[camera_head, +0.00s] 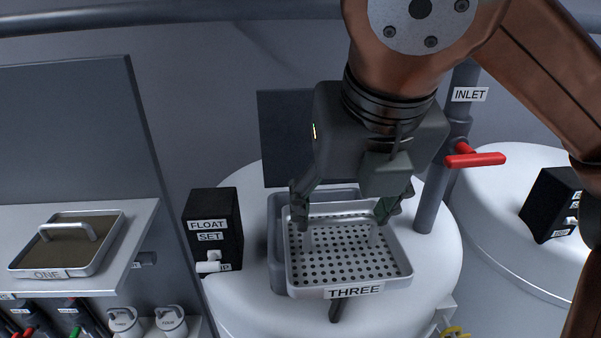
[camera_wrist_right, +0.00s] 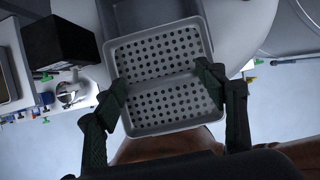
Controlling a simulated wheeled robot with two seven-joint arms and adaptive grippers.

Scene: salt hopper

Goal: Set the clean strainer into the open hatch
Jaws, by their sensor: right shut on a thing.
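The clean strainer (camera_head: 345,262), a grey perforated tray labelled THREE, hangs roughly level in my right gripper (camera_head: 342,210). The gripper is shut on its handle, and the strainer also shows in the right wrist view (camera_wrist_right: 163,50). The open hatch (camera_head: 276,245) is a grey rectangular frame on top of the white tank (camera_head: 435,270). The strainer overlaps most of it in the head view, set to the right and nearer, so its opening is largely hidden. I cannot tell how high the strainer is above it. My left gripper is out of view.
A dark upright panel (camera_head: 284,140) stands behind the hatch. A black FLOAT SET box (camera_head: 213,232) is close on the left. An INLET pipe (camera_head: 433,190) with a red lever (camera_head: 476,160) rises on the right. A brown-covered strainer labelled ONE (camera_head: 70,243) sits on the left shelf (camera_head: 135,225).

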